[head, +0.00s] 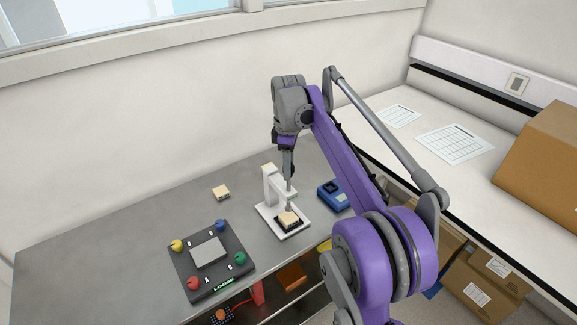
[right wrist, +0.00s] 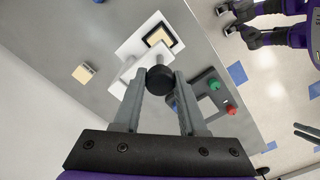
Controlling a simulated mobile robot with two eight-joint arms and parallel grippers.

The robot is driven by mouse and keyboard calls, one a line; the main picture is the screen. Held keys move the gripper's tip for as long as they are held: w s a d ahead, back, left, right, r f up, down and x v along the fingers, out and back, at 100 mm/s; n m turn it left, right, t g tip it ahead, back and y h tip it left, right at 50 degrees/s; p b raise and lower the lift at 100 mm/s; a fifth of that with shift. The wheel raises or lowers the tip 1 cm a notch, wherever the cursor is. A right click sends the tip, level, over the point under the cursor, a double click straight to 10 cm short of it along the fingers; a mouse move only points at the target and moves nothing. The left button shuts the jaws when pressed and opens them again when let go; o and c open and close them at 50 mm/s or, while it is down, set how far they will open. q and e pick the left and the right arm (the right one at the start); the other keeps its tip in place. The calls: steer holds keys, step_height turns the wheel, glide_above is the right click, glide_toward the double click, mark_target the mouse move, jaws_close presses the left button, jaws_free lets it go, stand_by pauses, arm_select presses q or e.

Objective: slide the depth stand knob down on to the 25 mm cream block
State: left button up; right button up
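The white depth stand (head: 270,187) stands on the grey bench, its base also showing in the right wrist view (right wrist: 128,47). A cream block (head: 289,218) sits in a black-edged spot on the base; it shows in the right wrist view too (right wrist: 158,37). The black knob (right wrist: 162,80) is between the fingertips of my right gripper (right wrist: 161,78), which look closed on its sides. In the head view my right gripper (head: 288,172) points down over the stand and hides the knob. A dark two-fingered end, apparently my left gripper (right wrist: 238,22), shows at the wrist view's top right, its opening unclear.
A second cream block (head: 221,192) lies loose on the bench left of the stand. A dark panel (head: 184,264) with coloured knobs is at front left. A blue device (head: 334,196) is right of the stand. The bench's far left is clear.

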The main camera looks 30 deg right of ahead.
jaws_close()
stand_by(1.0)
